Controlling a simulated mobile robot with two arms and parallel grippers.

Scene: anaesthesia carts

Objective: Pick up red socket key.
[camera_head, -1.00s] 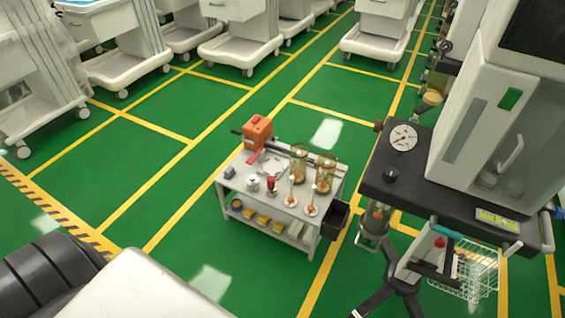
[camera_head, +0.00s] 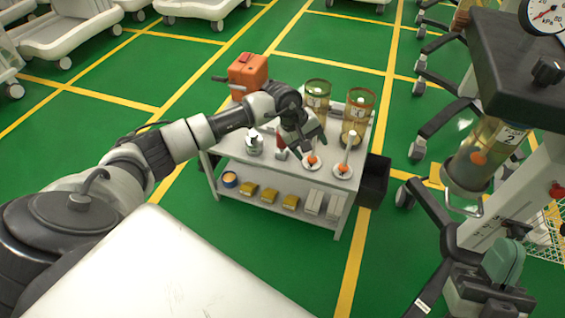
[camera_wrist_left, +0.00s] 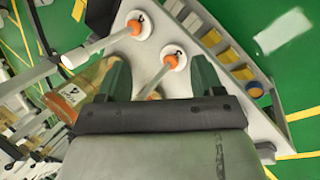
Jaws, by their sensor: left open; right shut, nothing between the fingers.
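The red socket key (camera_head: 281,153) stands on the top of the small grey cart, between a white-grey canister (camera_head: 254,143) and a white rod on a round base (camera_head: 313,163). In the head view it is partly hidden by my left gripper (camera_head: 306,148), which is open above the cart top just right of the key. In the left wrist view the open fingers (camera_wrist_left: 163,75) point at the cart top. My right gripper (camera_head: 515,235) is shut and empty at the lower right.
The grey cart (camera_head: 335,231) also carries an orange box (camera_head: 248,75), amber cylinders (camera_head: 357,115) and a second rod stand (camera_head: 342,170). Yellow boxes (camera_head: 268,196) lie on its lower shelf. A black bin (camera_head: 374,181) hangs at its right. A large machine (camera_head: 520,80) stands at right.

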